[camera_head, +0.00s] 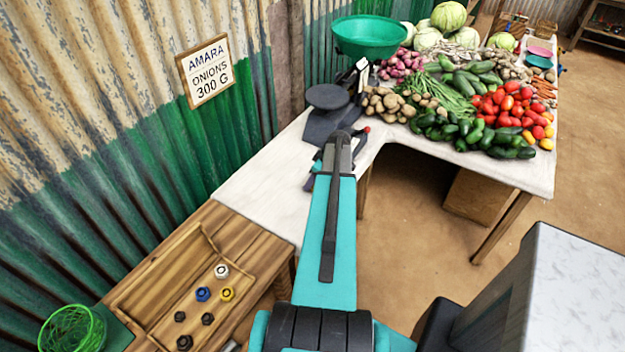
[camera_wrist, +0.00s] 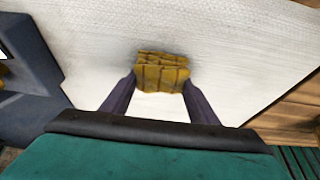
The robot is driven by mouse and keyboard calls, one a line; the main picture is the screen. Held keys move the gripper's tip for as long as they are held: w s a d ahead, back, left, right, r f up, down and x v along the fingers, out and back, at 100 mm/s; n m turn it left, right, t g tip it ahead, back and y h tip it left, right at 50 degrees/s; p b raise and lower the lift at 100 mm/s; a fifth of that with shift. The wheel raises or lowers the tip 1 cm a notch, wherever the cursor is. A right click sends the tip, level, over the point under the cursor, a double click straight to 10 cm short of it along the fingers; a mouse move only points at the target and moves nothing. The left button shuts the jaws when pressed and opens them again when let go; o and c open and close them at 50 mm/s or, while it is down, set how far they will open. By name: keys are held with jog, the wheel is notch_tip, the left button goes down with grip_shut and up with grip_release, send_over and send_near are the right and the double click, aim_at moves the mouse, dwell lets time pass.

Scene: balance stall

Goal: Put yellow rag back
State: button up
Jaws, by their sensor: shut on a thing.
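The yellow rag (camera_wrist: 163,72) is a bunched, folded mustard-yellow cloth in the wrist view. My gripper (camera_wrist: 160,88) is shut on it, with one dark finger at each side of the cloth. The white cloth-covered table top (camera_wrist: 240,60) shows behind the rag; I cannot tell whether the rag touches it.
A dark balance scale (camera_head: 325,120) with a green basin (camera_head: 369,36) stands just beyond my arm. A wooden tray (camera_head: 160,285) with several small weights lies at the lower left, near a green basket (camera_head: 72,328). Vegetables (camera_head: 470,110) crowd the table's right part.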

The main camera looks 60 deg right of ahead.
jog(key=shift+f, duration=0.15)
jog(key=o, duration=0.9)
jog(key=shift+o, duration=0.2)
jog(key=shift+r, duration=0.25)
jog(key=b+v, duration=0.3)
jog(key=v, duration=0.8)
jog(key=shift+s+r, duration=0.15)
jog(key=shift+r, duration=0.25)
